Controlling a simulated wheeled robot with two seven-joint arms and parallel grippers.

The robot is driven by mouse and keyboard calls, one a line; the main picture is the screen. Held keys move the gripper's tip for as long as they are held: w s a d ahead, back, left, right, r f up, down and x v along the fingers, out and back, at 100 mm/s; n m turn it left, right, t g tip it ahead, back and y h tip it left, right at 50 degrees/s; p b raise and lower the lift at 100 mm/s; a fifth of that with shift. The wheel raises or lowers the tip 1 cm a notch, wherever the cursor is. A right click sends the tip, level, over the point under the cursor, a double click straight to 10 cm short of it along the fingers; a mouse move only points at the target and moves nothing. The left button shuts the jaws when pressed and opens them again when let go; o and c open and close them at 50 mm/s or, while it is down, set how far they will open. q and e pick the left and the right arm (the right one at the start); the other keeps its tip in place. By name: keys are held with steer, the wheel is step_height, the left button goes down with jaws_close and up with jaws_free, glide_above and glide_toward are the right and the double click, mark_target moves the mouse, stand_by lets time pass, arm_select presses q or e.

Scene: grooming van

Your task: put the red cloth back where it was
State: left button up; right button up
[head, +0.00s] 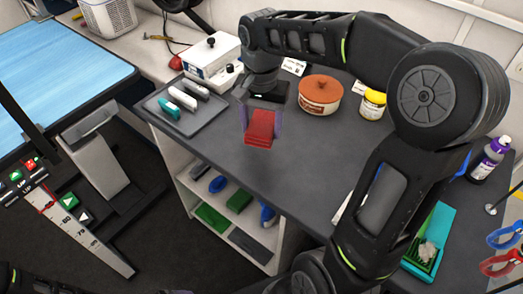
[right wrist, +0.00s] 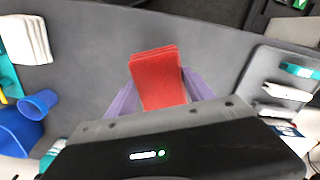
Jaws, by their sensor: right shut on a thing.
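The folded red cloth (head: 259,128) is a small layered stack, held over the dark grey counter (head: 225,140) not far from its front edge. My right gripper (head: 261,120) is shut on it, with a purple finger on each side. In the right wrist view the red cloth (right wrist: 155,75) sticks out between the purple fingers (right wrist: 158,95), and grey counter shows around it. I cannot tell how high it hangs over the counter. My left gripper is not in view.
A grey tray (head: 205,120) with teal and white items lies left of the cloth. A lidded pot (head: 319,95) and yellow jar (head: 372,104) stand behind. Shelves below hold green cloths (head: 212,217) and blue items. Counter right of the cloth is clear up to my arm.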

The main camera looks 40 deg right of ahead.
mark_target(261, 124)
steer(key=shift+f, duration=2.35)
steer(key=shift+f, duration=1.85)
steer(key=shift+f, duration=0.15)
steer(key=o, duration=1.2)
step_height(261, 124, up, 12)
steer(key=shift+r, duration=0.2)
